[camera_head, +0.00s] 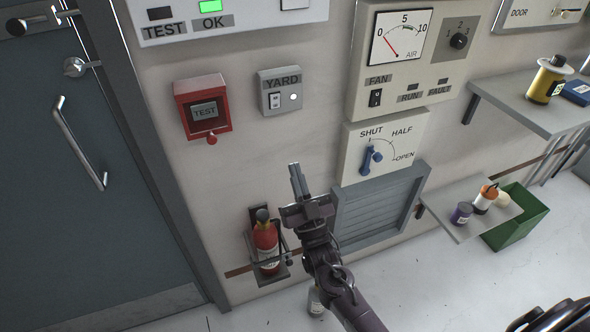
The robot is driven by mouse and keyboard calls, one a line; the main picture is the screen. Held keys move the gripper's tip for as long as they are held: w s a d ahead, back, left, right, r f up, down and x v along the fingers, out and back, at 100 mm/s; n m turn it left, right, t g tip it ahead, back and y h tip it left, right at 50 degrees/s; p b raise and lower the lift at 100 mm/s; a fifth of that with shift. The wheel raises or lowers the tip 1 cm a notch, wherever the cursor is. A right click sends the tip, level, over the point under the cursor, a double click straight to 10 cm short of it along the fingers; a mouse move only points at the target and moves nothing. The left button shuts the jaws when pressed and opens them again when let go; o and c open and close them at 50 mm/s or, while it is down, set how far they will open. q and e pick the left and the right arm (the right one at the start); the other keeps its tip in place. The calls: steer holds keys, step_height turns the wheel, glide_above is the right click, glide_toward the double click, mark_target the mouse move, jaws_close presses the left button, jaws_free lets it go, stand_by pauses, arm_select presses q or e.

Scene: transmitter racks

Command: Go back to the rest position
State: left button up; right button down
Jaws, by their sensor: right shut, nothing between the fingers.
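My right gripper (297,181) is in the middle of the view, with its arm coming up from the bottom. Its fingers are together with nothing between them. It is in front of the wall, below the YARD switch box (281,91) and left of the SHUT-HALF-OPEN damper panel (382,144). It appears apart from these things. My left gripper is not in view.
A red fire extinguisher (265,243) hangs in a bracket left of my right arm. A small shelf (462,228) with containers and a green bin (522,222) are at right. A shelf (521,99) juts out above. A grey door (62,170) is at left.

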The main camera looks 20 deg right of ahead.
stand_by(0.3)
steer(key=s+f+g, duration=0.3)
steer(key=f+g, duration=0.1)
steer(key=f, duration=0.8)
steer(key=s+f+n+g, duration=0.15)
steer(key=f+g, duration=0.25)
steer(key=f, duration=0.8)
steer(key=s+f+g, duration=0.4)
steer(key=f, duration=0.8)
steer(key=s+d+f+g, duration=0.1)
steer(key=s+f+g, duration=0.5)
steer(key=s+f, duration=0.75)
steer(key=s+d+f+g, duration=0.2)
steer(key=s+f+g, duration=0.1)
steer(key=s, duration=0.8)
steer(key=s+d+f+g+h, duration=0.1)
steer(key=s+f+g, duration=0.3)
steer(key=s, duration=0.7)
step_height(320, 180, down, 2)
steer(key=shift+s+d+f, duration=0.2)
steer(key=shift+s+d, duration=0.1)
steer(key=shift+d, duration=0.25)
